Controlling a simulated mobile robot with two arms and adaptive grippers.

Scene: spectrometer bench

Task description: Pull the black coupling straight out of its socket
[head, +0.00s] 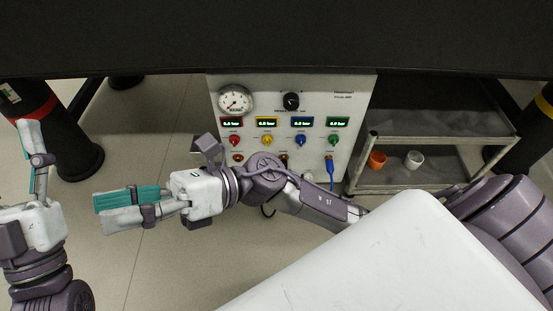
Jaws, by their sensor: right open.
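The black coupling cannot be made out; my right arm covers part of the lower socket row of the light grey panel (355,105). A thin dark loop (267,211) shows below that arm and may be its hose. A blue coupling (330,164) with a blue hose sits in the socket at the lower right. My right gripper (99,210) is open and empty, pointing left over the floor, well away from the panel. My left gripper (30,137) points up at the far left edge, seen edge-on, so its finger gap does not show.
The panel carries a round gauge (235,100), a black knob (291,101), green displays and coloured knobs. A shelf cart (430,185) to the right holds an orange cup (377,160) and a white cup (413,159). A dark surface overhangs the top. Floor (165,110) left of the panel is clear.

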